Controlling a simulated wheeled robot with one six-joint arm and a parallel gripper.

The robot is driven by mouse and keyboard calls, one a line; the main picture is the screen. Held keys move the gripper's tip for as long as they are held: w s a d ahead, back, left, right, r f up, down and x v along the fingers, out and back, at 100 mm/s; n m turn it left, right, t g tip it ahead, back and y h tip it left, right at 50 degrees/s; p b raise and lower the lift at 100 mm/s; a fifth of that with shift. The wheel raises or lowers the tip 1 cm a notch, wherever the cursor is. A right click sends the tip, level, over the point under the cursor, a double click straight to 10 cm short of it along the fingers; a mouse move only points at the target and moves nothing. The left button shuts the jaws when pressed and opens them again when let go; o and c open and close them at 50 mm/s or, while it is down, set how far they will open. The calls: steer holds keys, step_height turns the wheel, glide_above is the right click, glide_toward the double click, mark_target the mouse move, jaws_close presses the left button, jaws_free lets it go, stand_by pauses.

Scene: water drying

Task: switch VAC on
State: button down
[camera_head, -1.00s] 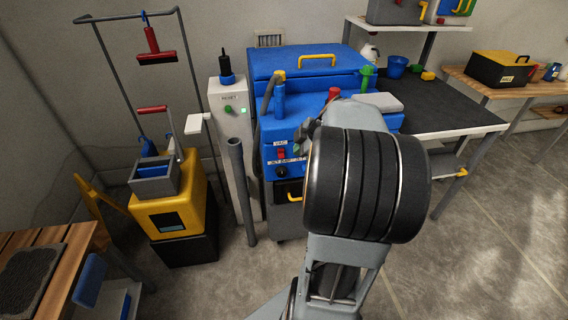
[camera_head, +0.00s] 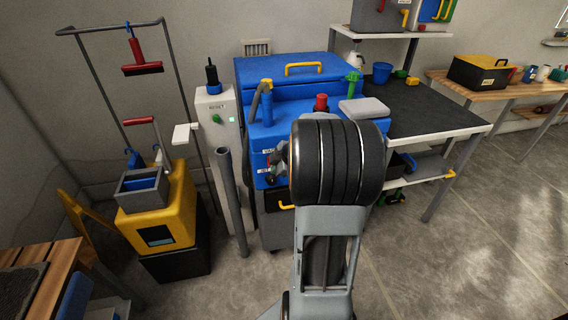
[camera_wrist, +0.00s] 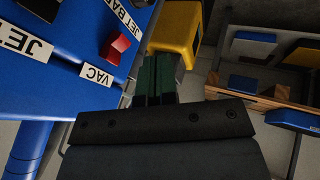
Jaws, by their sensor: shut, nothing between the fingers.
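The VAC switch is a red rocker (camera_wrist: 115,46) on a blue panel (camera_wrist: 50,85) in the wrist view. It sits right beside the white VAC label (camera_wrist: 97,75). My gripper (camera_wrist: 157,78) has its dark green fingers together with nothing between them. The fingertips show to the right of the switch, with a visible gap in that view; the depth between them is unclear. In the head view my gripper (camera_head: 277,162) is at the front of the blue machine (camera_head: 300,73) and largely covers its control panel, so the switch cannot be made out clearly there.
A JET label (camera_wrist: 25,42) and a JET BAR label lie near the switch. A grey post (camera_head: 232,200) and a white RESET cabinet (camera_head: 215,125) stand left of the machine. A yellow bucket unit (camera_head: 160,215) is farther left. Open floor lies to the right.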

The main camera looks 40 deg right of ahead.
steer(key=shift+w+d+f+p, duration=0.1)
steer(key=shift+w+d+f, duration=0.2)
steer(key=shift+w, duration=0.35)
steer(key=shift+w+d+f+p, duration=0.15)
steer(key=shift+w+d+f, duration=0.1)
steer(key=shift+w, duration=0.45)
steer(key=shift+w+d+f+p, duration=0.1)
steer(key=shift+w+d+f, duration=0.2)
steer(key=shift+w, duration=0.35)
